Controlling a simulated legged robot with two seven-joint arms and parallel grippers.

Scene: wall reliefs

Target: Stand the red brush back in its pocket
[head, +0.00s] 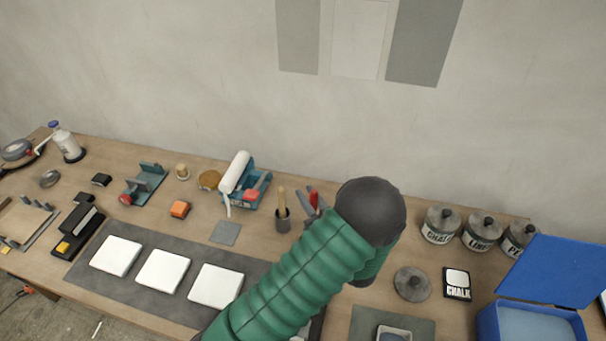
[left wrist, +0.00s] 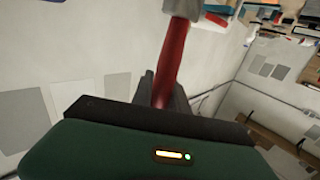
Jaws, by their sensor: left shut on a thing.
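The red brush (left wrist: 172,58) shows in the left wrist view as a red handle with a pale grey collar at the top edge; its far end is out of that view. My left gripper (left wrist: 165,88) is shut on the handle, its dark fingers on either side. In the head view my green left arm ends in a dark round joint, which hides much behind it. A red and grey shape (head: 312,200) shows just left of that joint; I cannot tell what it is. I cannot make out the brush's pocket. My right gripper is not in view.
A dark cup (head: 282,219) with a wooden handle stands left of my arm. A teal roller stand (head: 252,188) is farther left. White tiles (head: 163,271) lie on a grey mat. Lidded jars (head: 440,226) and an open blue box (head: 550,272) are at the right.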

